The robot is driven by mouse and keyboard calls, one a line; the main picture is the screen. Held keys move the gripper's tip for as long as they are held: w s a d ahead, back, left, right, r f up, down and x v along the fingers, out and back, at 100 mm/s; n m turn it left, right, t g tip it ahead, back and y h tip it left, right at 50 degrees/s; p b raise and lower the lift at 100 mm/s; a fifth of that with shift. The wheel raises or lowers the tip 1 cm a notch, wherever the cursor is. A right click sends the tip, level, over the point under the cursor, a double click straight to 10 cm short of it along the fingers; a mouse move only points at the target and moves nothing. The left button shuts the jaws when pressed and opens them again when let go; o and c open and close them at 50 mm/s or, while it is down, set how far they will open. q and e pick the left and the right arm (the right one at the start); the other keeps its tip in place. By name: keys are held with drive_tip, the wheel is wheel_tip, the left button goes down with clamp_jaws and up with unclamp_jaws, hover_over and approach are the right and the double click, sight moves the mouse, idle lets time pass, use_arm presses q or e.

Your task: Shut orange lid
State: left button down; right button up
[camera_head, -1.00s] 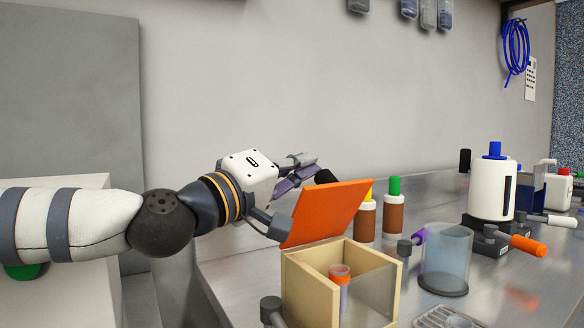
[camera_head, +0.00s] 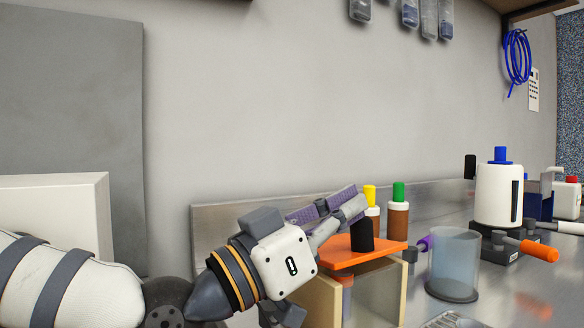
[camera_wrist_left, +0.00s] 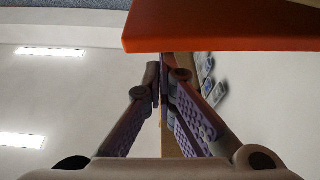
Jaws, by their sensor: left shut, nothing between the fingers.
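The orange lid (camera_head: 385,247) lies nearly level over the wooden box (camera_head: 320,300) in the head view, with a black knob (camera_head: 362,238) on top. I cannot tell whether it touches the rim all round. A vial with an orange top (camera_head: 347,281) shows inside the box, under the lid. My left gripper (camera_head: 352,202) is shut and empty, just above and to the left of the lid. In the left wrist view, the lid (camera_wrist_left: 225,25) crosses the top right, close to the shut fingertips (camera_wrist_left: 163,72). My right gripper is not in view.
Bottles with yellow (camera_head: 370,194) and green (camera_head: 398,192) caps stand behind the box. A clear cylinder (camera_head: 453,262) stands to its right. A white container with a blue cap (camera_head: 499,195) is farther right. Free wall space lies above the gripper.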

use_arm(q)
drive_tip(key=shift+s+d+f+m+g+h, duration=0.15)
drive_tip(key=shift+s+f+m+g, duration=0.1)
drive_tip(key=shift+f+m, duration=0.2)
drive_tip(key=shift+s+d+f+m+g+h, duration=0.15)
drive_tip(key=shift+f+m+g, duration=0.15)
drive_tip(key=shift+m, duration=0.25)
drive_tip(key=shift+a+f, duration=0.1)
